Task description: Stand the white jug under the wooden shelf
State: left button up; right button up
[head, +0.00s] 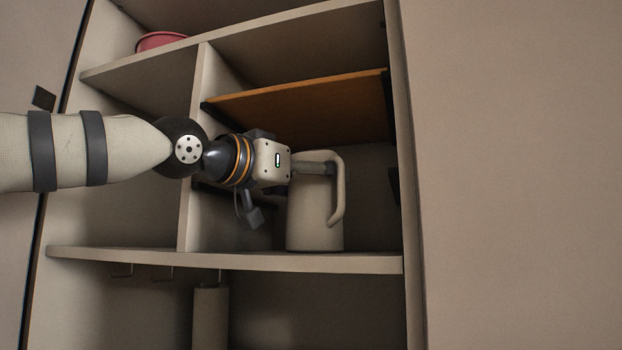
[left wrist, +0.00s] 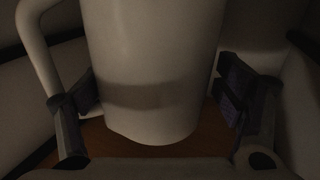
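The white jug (head: 315,219) stands upright on the pale cabinet board in the head view, below the tilted wooden shelf (head: 300,107). Its handle (head: 338,190) is on its right. A brown surface shows past the jug's end. My right gripper is not in view.
The pale board (head: 220,259) carries the jug, with an upright divider (head: 190,190) on the left and the cabinet side wall (head: 408,180) close on the right. A red bowl (head: 160,40) sits in the upper compartment. A pale cylinder (head: 210,315) is below the board.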

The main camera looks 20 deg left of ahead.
pick_arm(q)
jog(key=shift+r, duration=0.1)
jog(key=shift+s, duration=0.25)
jog(key=v, duration=1.1)
jog(key=shift+s+a, duration=0.2)
jog(key=shift+s, duration=0.05)
